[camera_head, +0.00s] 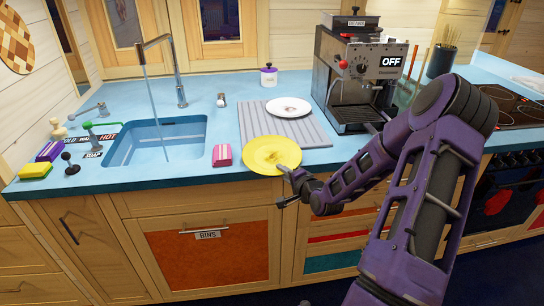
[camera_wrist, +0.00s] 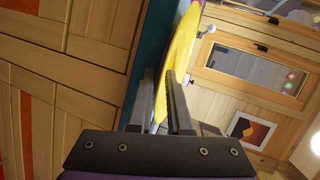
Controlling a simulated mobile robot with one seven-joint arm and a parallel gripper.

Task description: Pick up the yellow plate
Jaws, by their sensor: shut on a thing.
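The yellow plate (camera_head: 268,152) is at the front edge of the blue counter, in front of the grey ridged drainboard. My gripper (camera_head: 285,171) reaches it from the lower right and is shut on its near right rim. In the wrist view the plate (camera_wrist: 181,52) shows nearly edge-on, with its rim between the two fingers of my gripper (camera_wrist: 165,100). I cannot tell whether the plate rests on the counter or is raised a little.
A white plate (camera_head: 288,107) lies on the drainboard (camera_head: 312,130). A pink block (camera_head: 222,155) is left of the yellow plate, near the sink (camera_head: 160,145). A coffee machine (camera_head: 355,80) stands behind my arm at the right. Stove (camera_head: 515,105) is far right.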

